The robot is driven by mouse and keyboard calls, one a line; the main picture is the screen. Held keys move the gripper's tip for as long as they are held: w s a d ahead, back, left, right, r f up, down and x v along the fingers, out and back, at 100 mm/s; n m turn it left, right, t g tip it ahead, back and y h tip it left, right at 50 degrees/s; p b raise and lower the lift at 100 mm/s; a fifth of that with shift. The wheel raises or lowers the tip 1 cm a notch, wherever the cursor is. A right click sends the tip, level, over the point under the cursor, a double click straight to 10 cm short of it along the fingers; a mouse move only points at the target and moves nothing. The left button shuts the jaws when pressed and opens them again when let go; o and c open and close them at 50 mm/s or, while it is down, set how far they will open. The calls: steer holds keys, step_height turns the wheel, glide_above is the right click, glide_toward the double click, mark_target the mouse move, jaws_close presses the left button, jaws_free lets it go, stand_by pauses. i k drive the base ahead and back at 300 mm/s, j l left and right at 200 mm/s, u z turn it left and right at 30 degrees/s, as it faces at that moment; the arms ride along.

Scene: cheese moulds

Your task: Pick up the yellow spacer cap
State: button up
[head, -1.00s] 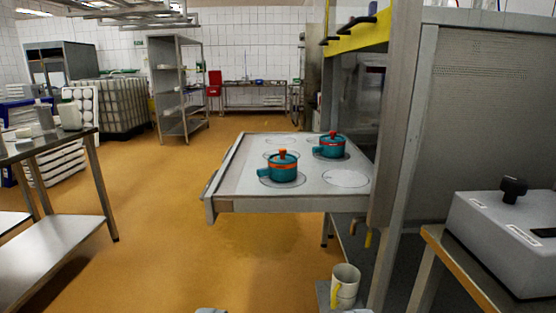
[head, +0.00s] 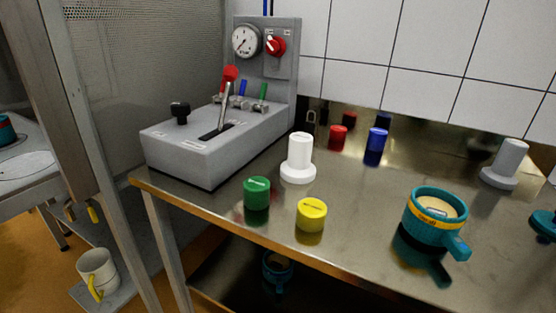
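The yellow spacer cap (head: 311,214) is a short yellow cylinder with small lettering on its top. It stands upright on the steel table (head: 350,262), close to the front edge. A green cap (head: 257,192) stands just left of it, apart from it. A white flanged cylinder (head: 298,160) stands behind the two. My gripper does not show in the current view, so I cannot see its fingers or anything in them.
A teal mould with a handle (head: 436,219) stands right of the yellow cap. Red (head: 337,138) and blue (head: 377,139) caps stand at the back near the wall. A grey control unit (head: 215,140) with a lever and gauge fills the left end.

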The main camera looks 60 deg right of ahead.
mark_target(311, 213)
steer(key=z, duration=1.55)
